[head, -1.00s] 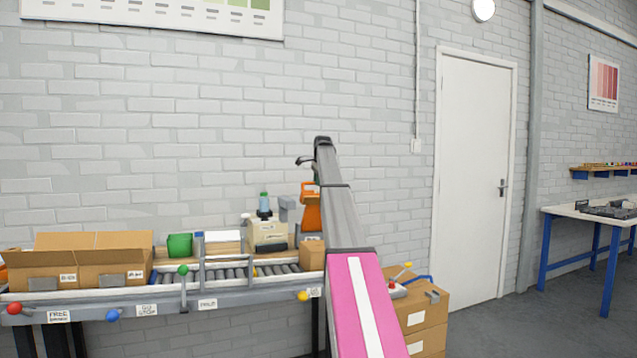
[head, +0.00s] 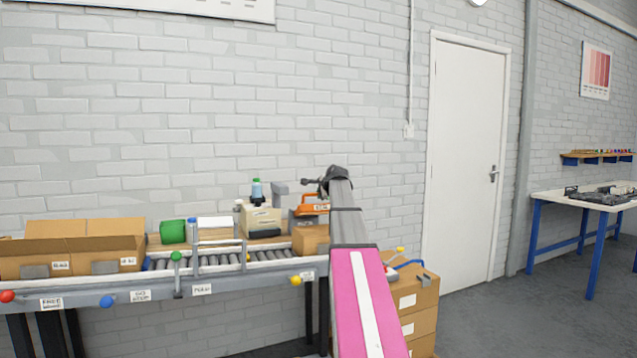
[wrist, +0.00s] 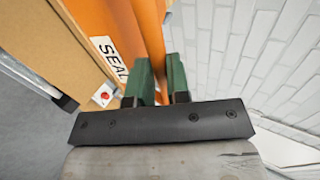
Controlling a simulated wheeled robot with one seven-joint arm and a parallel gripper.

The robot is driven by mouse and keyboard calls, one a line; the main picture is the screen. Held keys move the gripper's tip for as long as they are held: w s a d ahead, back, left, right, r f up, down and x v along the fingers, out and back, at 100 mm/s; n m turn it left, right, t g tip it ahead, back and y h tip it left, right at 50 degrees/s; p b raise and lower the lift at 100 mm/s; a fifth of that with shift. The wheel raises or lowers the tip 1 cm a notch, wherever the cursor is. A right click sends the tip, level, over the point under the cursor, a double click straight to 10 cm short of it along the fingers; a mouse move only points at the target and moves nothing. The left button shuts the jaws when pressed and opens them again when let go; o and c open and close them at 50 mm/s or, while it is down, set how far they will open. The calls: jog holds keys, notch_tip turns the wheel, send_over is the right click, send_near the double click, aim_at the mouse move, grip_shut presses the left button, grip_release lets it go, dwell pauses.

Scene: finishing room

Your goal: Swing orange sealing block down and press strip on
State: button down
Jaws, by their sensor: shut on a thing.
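The orange sealing block (head: 314,209) sits low, just behind and above a small cardboard box (head: 310,240) at the right end of the roller conveyor. Whether it touches the box top I cannot tell. In the wrist view the block (wrist: 100,16) fills the upper middle, with a white label reading "SEAL". My gripper (wrist: 160,80) has its green fingers shut on an orange part of the block. In the head view my arm reaches over to the block and hides part of it. I cannot make out the strip.
A beige machine (head: 260,219) with a bottle stands behind the rollers. Stacked cartons (head: 416,300) stand right of my arm. The brick wall is close behind.

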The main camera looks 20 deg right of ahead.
aim_at(322, 213)
jog(key=s+f, duration=0.1)
jog(key=f+t, duration=0.1)
jog(key=f, duration=0.1)
jog(key=s+f+t, duration=0.1)
jog(key=f, duration=0.1)
jog(key=shift+s+a, duration=0.15)
jog(key=shift+s, duration=0.2)
jog(key=shift+s+f, duration=0.15)
jog(key=shift+f, duration=0.45)
jog(key=shift+s+f, duration=0.15)
jog(key=shift+f, duration=0.45)
jog(key=c, duration=1.1)
grip_release()
jog(key=v, duration=1)
jog(key=shift+s, duration=0.4)
